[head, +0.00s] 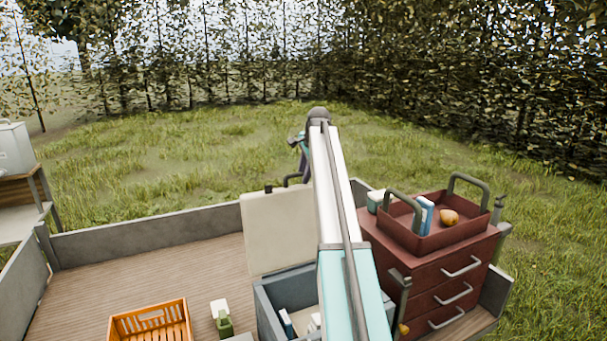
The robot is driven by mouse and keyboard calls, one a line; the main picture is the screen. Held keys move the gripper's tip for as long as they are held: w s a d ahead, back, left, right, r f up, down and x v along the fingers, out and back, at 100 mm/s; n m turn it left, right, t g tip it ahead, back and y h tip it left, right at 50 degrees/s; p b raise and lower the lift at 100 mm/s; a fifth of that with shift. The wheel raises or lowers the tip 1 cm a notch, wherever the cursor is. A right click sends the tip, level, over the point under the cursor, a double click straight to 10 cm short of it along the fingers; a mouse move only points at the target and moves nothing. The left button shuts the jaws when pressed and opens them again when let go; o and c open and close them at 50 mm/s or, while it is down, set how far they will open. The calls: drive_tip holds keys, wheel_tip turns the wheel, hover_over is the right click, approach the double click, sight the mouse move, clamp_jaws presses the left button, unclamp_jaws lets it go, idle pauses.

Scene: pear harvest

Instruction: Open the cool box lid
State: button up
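The cool box (266,308) is a blue-grey box on the wooden trailer bed, partly hidden behind my arm. Its cream lid (278,232) stands up, raised well clear of the box, so the inside shows. A few white and blue items (300,322) lie inside. My arm reaches up across the middle of the head view, over the right part of the box. My gripper (292,182) is small and dark at the lid's top edge, close to a dark latch (268,189). Whether its fingers touch the lid, and how they stand, cannot be made out.
A red drawer cabinet (430,275) with a red tray (425,240) on top stands right of my arm. An orange crate (150,322) and a green bottle (224,324) are left of the box. The trailer bed's left part is clear; grey side boards (150,232) edge it.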

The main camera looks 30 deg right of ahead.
drive_tip(key=shift+s+a+r+b, duration=0.1)
drive_tip(key=shift+s+r+b, duration=0.2)
drive_tip(key=shift+r+b, duration=0.1)
drive_tip(key=d+b+v, duration=0.1)
drive_tip(key=v, duration=1.1)
drive_tip(key=shift+a+r, duration=0.4)
drive_tip(key=shift+a, duration=0.05)
